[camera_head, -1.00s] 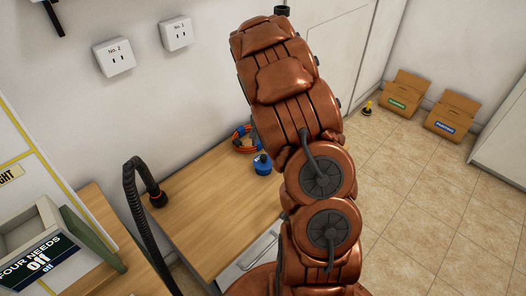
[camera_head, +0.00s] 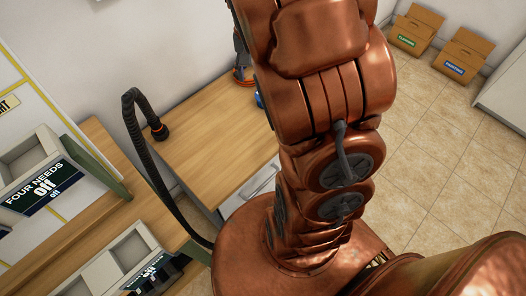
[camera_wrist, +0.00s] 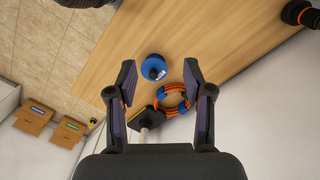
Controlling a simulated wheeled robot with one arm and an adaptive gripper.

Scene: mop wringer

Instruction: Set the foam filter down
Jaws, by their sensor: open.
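My gripper (camera_wrist: 159,66) is open in the wrist view, its two dark fingers apart with nothing clamped between the tips. A dark square piece (camera_wrist: 142,117) with a pale stem shows between the fingers, nearer the palm. It may be the foam filter, but I cannot tell for sure, nor whether it touches anything. The bench also shows in the head view (camera_head: 205,135). There my arm hides the gripper.
An orange cable coil (camera_wrist: 173,101) lies near the blue thing. A black hose (camera_head: 135,125) arches beside the bench's left end. Pale bins (camera_head: 35,155) stand on a wooden surface at left. Two cardboard boxes (camera_head: 415,30) (camera_head: 462,55) sit on the tiled floor, which is otherwise largely clear.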

